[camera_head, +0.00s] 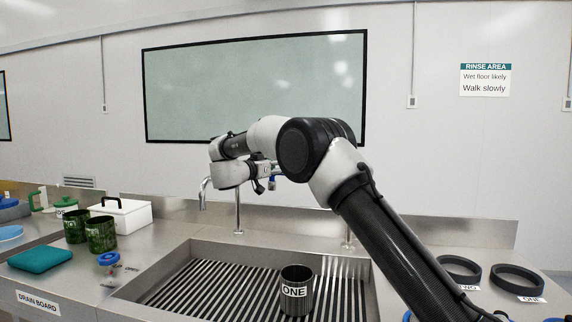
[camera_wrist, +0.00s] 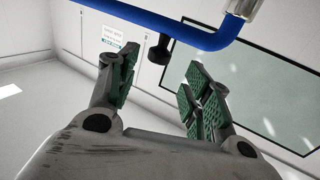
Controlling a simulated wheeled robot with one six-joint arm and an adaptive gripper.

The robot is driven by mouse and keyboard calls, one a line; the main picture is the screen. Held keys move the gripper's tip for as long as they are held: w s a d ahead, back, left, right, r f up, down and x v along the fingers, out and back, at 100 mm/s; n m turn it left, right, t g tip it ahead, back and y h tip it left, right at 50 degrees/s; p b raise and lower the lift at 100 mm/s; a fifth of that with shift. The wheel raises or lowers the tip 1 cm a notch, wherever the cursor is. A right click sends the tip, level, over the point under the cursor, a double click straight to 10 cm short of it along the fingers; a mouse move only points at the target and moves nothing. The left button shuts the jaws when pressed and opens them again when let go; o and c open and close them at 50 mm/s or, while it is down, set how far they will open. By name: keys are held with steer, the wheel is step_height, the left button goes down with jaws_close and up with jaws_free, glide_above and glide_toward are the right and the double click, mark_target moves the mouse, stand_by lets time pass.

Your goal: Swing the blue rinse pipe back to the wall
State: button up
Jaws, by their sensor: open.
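The blue rinse pipe (camera_wrist: 165,22) crosses the top of the wrist view and bends up at its right end into a metal fitting (camera_wrist: 243,8). A black knob (camera_wrist: 158,50) sticks out from the pipe. My gripper (camera_wrist: 158,85) is open and empty, its green-padded fingers spread to either side below the knob in that picture. I cannot tell how deep the knob sits relative to the fingertips. In the head view only a small blue bit of the pipe (camera_head: 273,183) shows beside my gripper (camera_head: 261,184); my arm hides most of it.
Below is a sink with a ribbed floor (camera_head: 210,280), holding a dark cup marked ONE (camera_head: 296,290). A metal spout (camera_head: 203,195) stands left of my gripper. Green patterned mugs (camera_head: 101,235), a white box (camera_head: 122,215) and a teal cloth (camera_head: 40,258) are at left. Black rings (camera_head: 518,280) lie right.

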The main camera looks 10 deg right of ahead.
steer(key=shift+v, duration=2.05)
steer(key=d+r+n+t+y, duration=0.2)
steer(key=d+r+t+y, duration=0.1)
steer(key=r, duration=0.3)
steer(key=d+r+n+t+y, duration=0.2)
steer(key=d+r+t+y, duration=0.1)
steer(key=r, duration=0.4)
steer(key=s+d+r+n+y, duration=0.3)
steer(key=s+n+y, duration=0.2)
steer(key=s+y, duration=0.3)
steer(key=s+d+f+g, duration=0.4)
steer(key=s+f, duration=0.4)
steer(key=s, duration=0.7)
steer(key=s+d+f+g, duration=0.5)
steer(key=s+d+f, duration=0.2)
steer(key=s, duration=0.8)
steer(key=s+d+f+g+h, duration=0.1)
steer(key=s+d+f+g, duration=0.4)
steer(key=s+f, duration=0.6)
steer(key=s+d, duration=0.1)
steer(key=s, duration=0.3)
steer(key=shift+s, duration=0.4)
